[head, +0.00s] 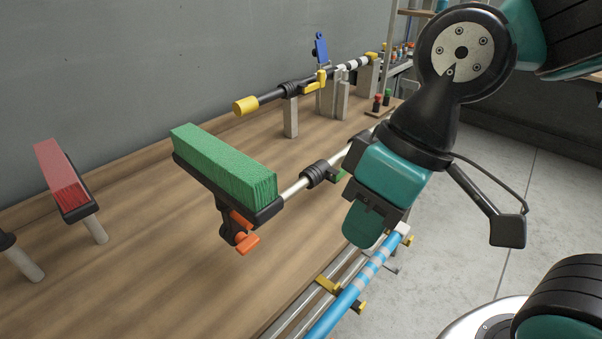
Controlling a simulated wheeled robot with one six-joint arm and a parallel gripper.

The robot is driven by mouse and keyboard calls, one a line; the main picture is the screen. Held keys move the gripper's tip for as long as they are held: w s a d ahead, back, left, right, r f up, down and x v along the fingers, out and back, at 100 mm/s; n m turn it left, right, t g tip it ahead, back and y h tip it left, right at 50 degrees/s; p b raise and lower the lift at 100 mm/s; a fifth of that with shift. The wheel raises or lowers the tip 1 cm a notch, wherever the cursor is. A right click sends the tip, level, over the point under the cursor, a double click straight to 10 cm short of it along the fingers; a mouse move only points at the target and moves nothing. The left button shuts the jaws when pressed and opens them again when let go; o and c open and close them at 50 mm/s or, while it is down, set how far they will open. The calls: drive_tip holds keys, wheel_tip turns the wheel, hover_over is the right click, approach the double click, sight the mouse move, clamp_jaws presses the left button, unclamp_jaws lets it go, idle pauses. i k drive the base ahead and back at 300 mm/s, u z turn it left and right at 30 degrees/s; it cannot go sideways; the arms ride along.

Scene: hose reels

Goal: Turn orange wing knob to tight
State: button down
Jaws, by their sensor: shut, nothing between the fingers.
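The orange wing knob (247,244) sits under the head of a green-bristled brush (225,165), at its dark clamp bracket. A second orange piece (241,220) shows just above it on the same bracket. The brush's pale pole (295,188) runs back to the right through a black collar (320,173). My gripper (362,225) is to the right of the knob, apart from it, pointing down above the blue pole. It is shut and empty. Its fingertips are seen partly from behind, and it hides part of the brush pole.
A red brush (62,178) stands at the left. A black pole with a yellow end (246,105) lies on grey supports at the back. A blue striped pole (345,300) runs along the table's front edge. The wooden tabletop (130,270) is clear left of the knob.

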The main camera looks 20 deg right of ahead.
sight(246, 243)
drive_tip(key=u, duration=2.25)
drive_tip(key=k, duration=0.7)
drive_tip(key=z, duration=1.75)
